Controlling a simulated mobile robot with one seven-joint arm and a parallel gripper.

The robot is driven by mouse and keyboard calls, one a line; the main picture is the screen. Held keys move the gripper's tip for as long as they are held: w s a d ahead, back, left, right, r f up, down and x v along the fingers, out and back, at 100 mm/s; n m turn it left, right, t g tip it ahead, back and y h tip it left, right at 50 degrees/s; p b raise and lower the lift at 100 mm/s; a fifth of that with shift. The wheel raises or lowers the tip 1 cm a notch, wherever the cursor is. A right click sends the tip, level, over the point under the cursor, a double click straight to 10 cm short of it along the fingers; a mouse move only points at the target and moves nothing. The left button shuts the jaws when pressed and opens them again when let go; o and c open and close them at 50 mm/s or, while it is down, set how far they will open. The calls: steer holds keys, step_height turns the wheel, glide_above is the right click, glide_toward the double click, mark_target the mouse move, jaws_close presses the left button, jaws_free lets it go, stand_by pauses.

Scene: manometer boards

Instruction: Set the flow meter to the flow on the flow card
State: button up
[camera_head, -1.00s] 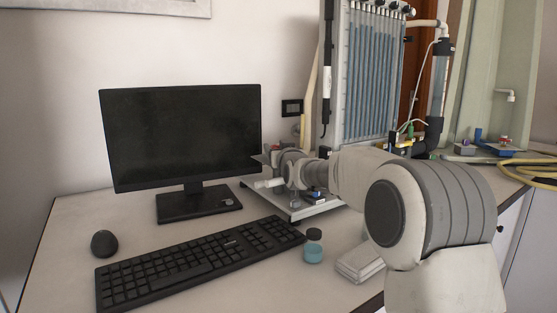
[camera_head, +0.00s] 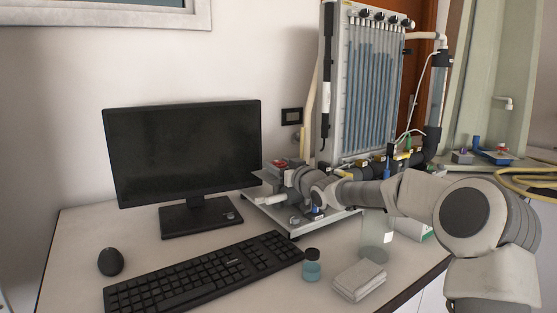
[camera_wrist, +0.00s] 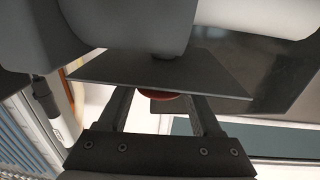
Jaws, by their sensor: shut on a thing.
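The manometer board (camera_head: 335,100) stands at the back, with several tubes of blue liquid on it. A clear upright tube (camera_head: 438,92) with black fittings stands to its right; I cannot tell whether it is the flow meter. My gripper (camera_wrist: 160,108) is shut on a red rounded part (camera_wrist: 160,93), mostly hidden behind a thin grey plate (camera_wrist: 160,72) in the wrist view. In the head view my gripper is at the board's lower left, beside a red part (camera_head: 281,163). No flow card can be made out.
A monitor (camera_head: 185,150), keyboard (camera_head: 205,272) and mouse (camera_head: 110,262) fill the left of the table. A small blue jar (camera_head: 312,268), a folded cloth (camera_head: 360,280) and a clear beaker (camera_head: 377,238) stand at the front right. A yellow hose (camera_head: 535,180) lies at the far right.

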stand_by(0.4)
steer(key=o, duration=1.4)
steer(key=shift+c, duration=0.2)
steer(key=p+v, duration=0.2)
steer(key=v, duration=1.5)
steer(key=shift+d+p, duration=0.15)
steer(key=shift+p, duration=0.2)
steer(key=shift+s, duration=0.15)
